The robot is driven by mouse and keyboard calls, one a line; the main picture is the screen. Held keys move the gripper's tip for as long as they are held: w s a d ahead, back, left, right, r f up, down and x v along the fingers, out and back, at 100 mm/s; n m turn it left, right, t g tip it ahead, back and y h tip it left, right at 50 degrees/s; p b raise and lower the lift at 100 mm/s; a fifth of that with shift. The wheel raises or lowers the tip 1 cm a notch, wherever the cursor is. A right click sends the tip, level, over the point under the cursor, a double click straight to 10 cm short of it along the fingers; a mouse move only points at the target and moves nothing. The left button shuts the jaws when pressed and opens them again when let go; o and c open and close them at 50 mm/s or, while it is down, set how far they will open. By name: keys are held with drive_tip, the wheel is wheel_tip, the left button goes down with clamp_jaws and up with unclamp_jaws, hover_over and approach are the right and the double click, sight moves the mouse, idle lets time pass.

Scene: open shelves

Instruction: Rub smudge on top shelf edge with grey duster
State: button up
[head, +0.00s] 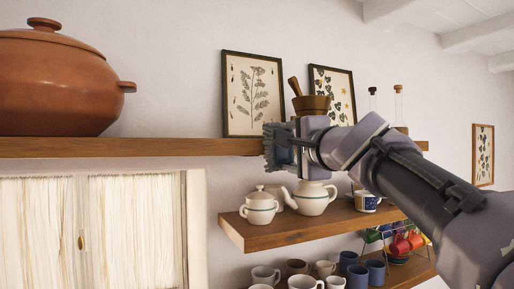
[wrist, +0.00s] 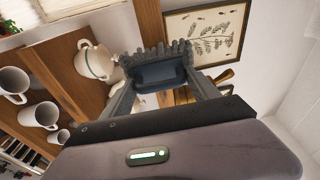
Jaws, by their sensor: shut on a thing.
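My gripper (head: 288,145) is at the front edge of the top shelf (head: 180,147), near the middle of its length. It is shut on the grey duster (head: 270,147), whose ragged fringe faces left in the head view. In the wrist view the duster (wrist: 158,60) sits between the fingers, its fringe over or against the wooden shelf (wrist: 150,22). I cannot tell whether it touches the edge. No smudge shows; the duster and gripper hide part of the edge.
A terracotta pot (head: 55,80) stands on the shelf at left. Framed prints (head: 253,95), a mortar (head: 311,104) and corked bottles (head: 398,105) stand behind the gripper. A teapot (head: 314,198) and mugs (head: 325,268) sit on lower shelves. A curtained cabinet (head: 90,235) is below left.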

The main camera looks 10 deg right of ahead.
drive_tip(key=shift+w+a, duration=0.1)
drive_tip(key=shift+w, duration=0.25)
drive_tip(key=shift+w+a+p, duration=0.15)
drive_tip(key=shift+w+p, duration=0.15)
drive_tip(key=shift+w, duration=0.2)
drive_tip(key=shift+w, duration=0.15)
